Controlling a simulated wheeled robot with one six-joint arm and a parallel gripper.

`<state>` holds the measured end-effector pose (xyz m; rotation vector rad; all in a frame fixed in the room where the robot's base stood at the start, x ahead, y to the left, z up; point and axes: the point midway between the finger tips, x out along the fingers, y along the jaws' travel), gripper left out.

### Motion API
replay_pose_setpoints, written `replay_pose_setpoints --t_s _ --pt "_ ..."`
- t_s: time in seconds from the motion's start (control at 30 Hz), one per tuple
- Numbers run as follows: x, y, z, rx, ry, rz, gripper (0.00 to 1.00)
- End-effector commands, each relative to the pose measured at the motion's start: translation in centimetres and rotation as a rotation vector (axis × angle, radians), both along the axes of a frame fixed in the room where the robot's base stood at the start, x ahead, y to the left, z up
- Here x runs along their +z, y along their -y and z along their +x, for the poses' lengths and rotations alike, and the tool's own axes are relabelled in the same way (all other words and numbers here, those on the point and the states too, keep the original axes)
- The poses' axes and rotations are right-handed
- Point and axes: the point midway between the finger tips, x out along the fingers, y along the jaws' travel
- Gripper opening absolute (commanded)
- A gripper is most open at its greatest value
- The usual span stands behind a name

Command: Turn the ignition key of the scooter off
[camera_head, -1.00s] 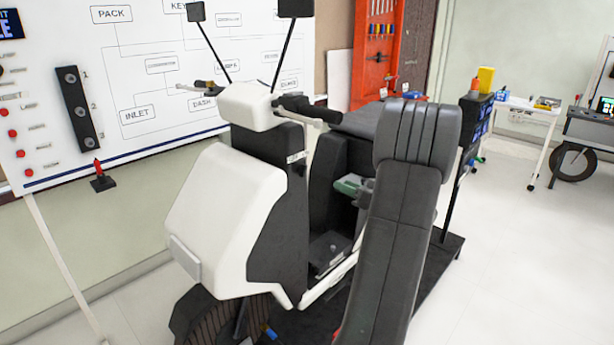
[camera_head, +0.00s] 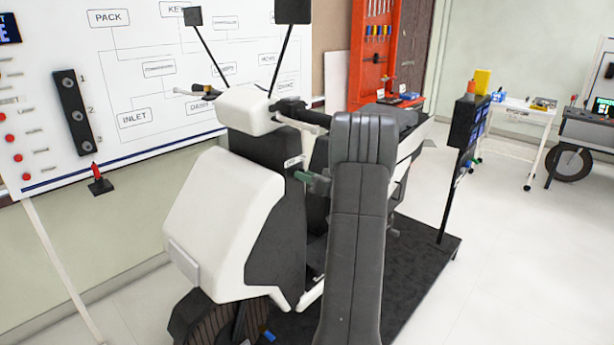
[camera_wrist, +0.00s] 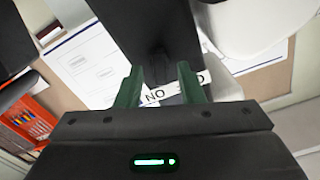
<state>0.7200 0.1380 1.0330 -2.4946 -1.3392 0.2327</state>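The scooter (camera_head: 225,215) stands at the centre of the head view, with white front panels and a dark steering column (camera_head: 272,155). A small white label (camera_head: 293,161) sits on the column. My gripper (camera_head: 303,177), with green fingers, is just below and right of this label. In the wrist view my gripper (camera_wrist: 160,86) is open, its two fingers apart. A white label (camera_wrist: 178,90) lettered "NO" shows beyond and between them, partly covered by the right finger. I cannot make out the ignition key in either view.
The handlebar grip (camera_head: 292,107) is above my gripper. My arm hides part of the scooter's seat and rear. A whiteboard (camera_head: 140,75) stands behind on the left. A dark platform (camera_head: 425,260) lies under the scooter, with clear floor at right.

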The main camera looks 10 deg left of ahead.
Motion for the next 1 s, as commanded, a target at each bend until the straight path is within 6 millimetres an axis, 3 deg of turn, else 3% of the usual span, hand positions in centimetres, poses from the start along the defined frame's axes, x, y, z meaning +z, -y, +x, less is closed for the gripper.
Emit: replay_pose_setpoints --t_s 0.3,0.47,0.7,1.0 --pt "0.02 -0.19 0.15 0.0 0.001 0.001 0.33" --pt "0.02 -0.18 0.14 0.0 0.001 0.001 0.01" --pt "-0.21 -0.18 0.12 0.0 0.026 -0.016 0.0" --pt "-0.34 -0.22 0.05 0.0 0.235 -0.154 0.0"
